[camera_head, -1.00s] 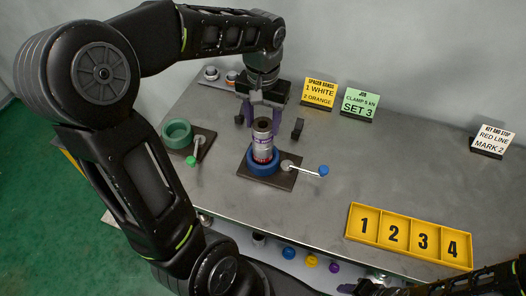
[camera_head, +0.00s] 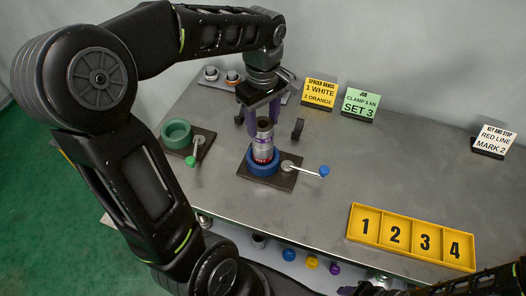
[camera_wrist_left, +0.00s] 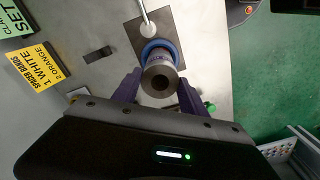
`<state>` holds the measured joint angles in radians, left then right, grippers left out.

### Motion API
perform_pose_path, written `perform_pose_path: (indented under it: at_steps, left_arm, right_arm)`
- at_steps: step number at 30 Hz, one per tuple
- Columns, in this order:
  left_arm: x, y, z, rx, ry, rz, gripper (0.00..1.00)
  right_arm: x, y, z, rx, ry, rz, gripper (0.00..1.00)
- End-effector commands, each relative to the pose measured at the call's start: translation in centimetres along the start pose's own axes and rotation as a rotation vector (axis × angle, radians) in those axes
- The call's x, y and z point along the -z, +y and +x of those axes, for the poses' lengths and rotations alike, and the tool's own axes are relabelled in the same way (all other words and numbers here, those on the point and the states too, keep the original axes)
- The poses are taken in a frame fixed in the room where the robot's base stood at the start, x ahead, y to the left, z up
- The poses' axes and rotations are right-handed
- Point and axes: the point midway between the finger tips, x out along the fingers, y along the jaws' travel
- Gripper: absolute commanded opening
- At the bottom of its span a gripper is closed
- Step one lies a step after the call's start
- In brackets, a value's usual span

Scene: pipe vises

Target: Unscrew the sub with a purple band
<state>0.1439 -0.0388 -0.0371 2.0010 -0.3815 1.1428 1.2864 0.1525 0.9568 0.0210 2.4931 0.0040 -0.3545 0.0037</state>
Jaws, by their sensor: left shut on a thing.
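The sub with the purple band (camera_head: 263,143) is a grey metal cylinder with a red ring low down. It stands upright in the blue ring vise (camera_head: 262,168) on a dark plate.
A green ring vise (camera_head: 176,133) with a green-knobbed handle stands to the left. The blue vise's handle (camera_head: 310,173) points right. A yellow numbered tray (camera_head: 410,237) lies at the front right. Sign cards stand at the back. The table's middle right is clear.

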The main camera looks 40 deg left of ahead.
Motion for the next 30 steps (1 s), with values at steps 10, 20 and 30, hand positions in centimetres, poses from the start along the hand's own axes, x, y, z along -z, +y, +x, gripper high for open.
perform_pose_path:
  at_steps: [10, 20, 30]
  left_arm:
    - [0.0, 0.1, 0.0, -0.003, 0.000, -0.518, 0.01]
    - [0.0, 0.0, 0.0, -0.002, 0.000, -1.105, 0.01]
    - [0.0, 0.0, -0.1, -0.002, -0.001, -1.227, 0.01]
  right_arm:
    - [0.0, 0.2, 0.7, 0.000, 0.000, 0.000, 0.47]
    - [0.0, 0.5, 1.3, 0.000, 0.000, 0.000, 0.47]
    - [0.0, 0.5, 1.3, 0.000, 0.000, 0.000, 0.47]
